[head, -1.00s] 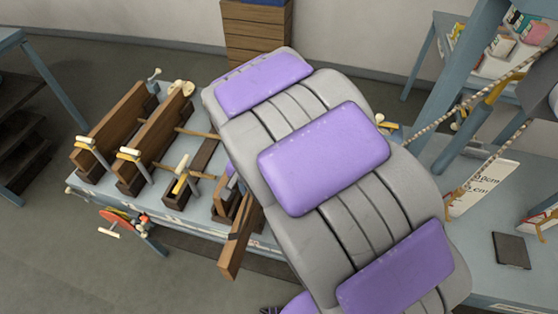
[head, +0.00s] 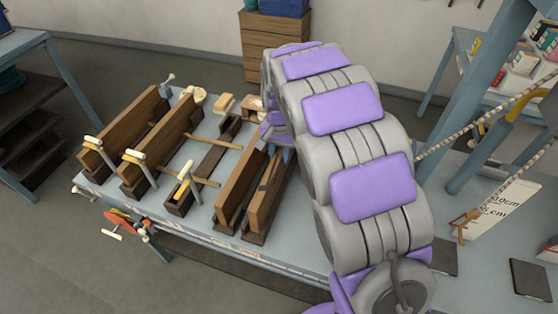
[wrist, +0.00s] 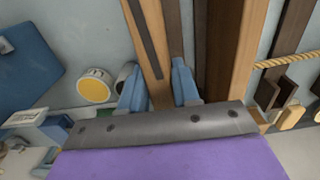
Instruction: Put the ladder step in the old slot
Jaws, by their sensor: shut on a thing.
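My gripper (wrist: 158,88) is shut on a wooden board with a dark strip (wrist: 152,38), the apparent ladder step. In the wrist view the board runs away from me between the two blue fingertips. In the head view the step (head: 266,196) stands on edge at the right end of the row of boards, beside a parallel board (head: 238,180) in a dark base. A dark slotted base (head: 283,195) shows along its right side. I cannot tell whether the step is seated in it or held just above. No label shows which slot is the old one.
Two more boards (head: 128,122) stand in dark holders at the left of the bench, with pale-topped clamps and a red wheel (head: 120,222) at the front edge. Ropes and a dark plate (head: 530,278) are at the right. A yellow round piece (wrist: 95,87) lies near my gripper.

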